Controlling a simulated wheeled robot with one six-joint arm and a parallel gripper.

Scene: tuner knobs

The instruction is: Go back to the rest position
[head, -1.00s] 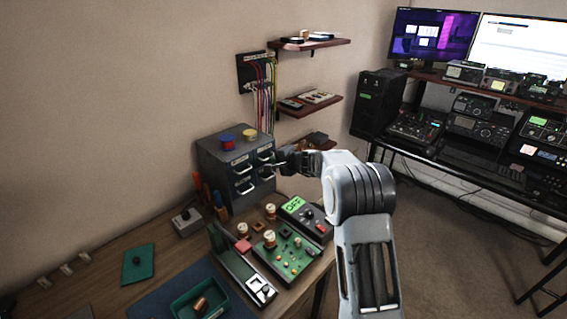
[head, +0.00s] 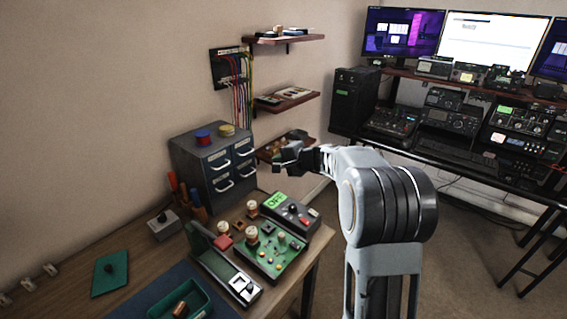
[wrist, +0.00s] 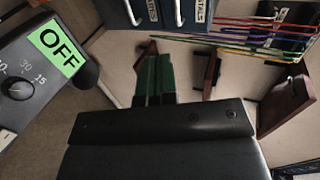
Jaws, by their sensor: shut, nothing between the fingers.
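My gripper (head: 282,156) shows in the head view in front of the lowest wall shelf, right of the grey drawer cabinet (head: 216,165). It is shut and empty, and it is clear of the cabinet and of the bench below. In the wrist view, the dark wrist body fills the lower middle, with the green-tipped fingers (wrist: 155,78) beyond it. The meter with the green OFF display (head: 290,212) lies on the bench below my gripper, and it also shows at the left of the wrist view (wrist: 40,75).
The bench holds a green circuit board (head: 268,255), a green tray (head: 160,309) and a grey box with a knob (head: 163,226). Wall shelves (head: 288,99) and coloured cables (head: 236,85) are behind. A desk with radios (head: 440,150) stands at the right. Floor shows between.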

